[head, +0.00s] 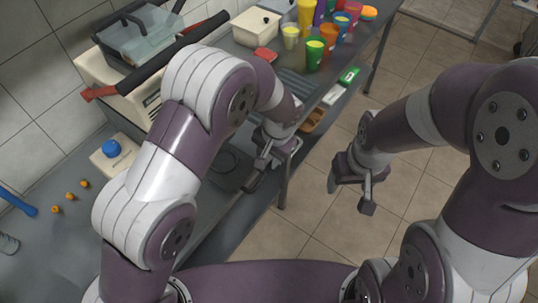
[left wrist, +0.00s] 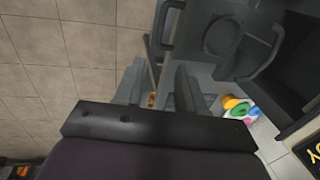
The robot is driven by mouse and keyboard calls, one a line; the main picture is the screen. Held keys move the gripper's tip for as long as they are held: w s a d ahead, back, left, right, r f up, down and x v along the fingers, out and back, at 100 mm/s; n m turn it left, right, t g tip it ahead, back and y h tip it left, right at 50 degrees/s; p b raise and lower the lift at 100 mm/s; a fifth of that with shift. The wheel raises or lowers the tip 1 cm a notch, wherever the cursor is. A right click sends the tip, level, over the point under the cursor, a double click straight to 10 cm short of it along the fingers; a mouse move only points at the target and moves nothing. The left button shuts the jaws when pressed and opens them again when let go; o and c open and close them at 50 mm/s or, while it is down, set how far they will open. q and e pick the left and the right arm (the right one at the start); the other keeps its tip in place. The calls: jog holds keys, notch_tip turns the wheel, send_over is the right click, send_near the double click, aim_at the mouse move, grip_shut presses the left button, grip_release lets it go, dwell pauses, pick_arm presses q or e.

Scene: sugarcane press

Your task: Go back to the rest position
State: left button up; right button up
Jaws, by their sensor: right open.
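My left gripper (head: 268,170) hangs near the front edge of the steel counter, by the machine's tray area. In the left wrist view its two fingers (left wrist: 159,78) stand apart with nothing held between them. My right gripper (head: 349,196) is open and empty, over the tiled floor to the right of the counter. The cream press machine (head: 115,92) with a long black handle and a red end stands at the back left, partly hidden behind my left arm.
The steel counter (head: 62,248) runs diagonally below my left arm. Several colourful cups, including a green cup (head: 314,54), stand at its far end near a cream container (head: 256,26). The tiled floor (head: 300,232) is clear.

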dwell(0.3)
pick_arm(q)
jog(key=s+a+r+n, duration=0.2)
jog(key=s+a+r, duration=0.1)
jog(key=a, duration=0.3)
jog(key=s+a+r+n+h, duration=0.1)
jog(key=s+a+r+n, duration=0.1)
jog(key=s+a, duration=0.4)
jog(key=s+a+r+n, duration=0.3)
jog(key=s+a+r, duration=0.2)
jog(key=a, duration=0.3)
jog(key=shift+a+h, duration=0.2)
jog(key=shift+h, duration=0.1)
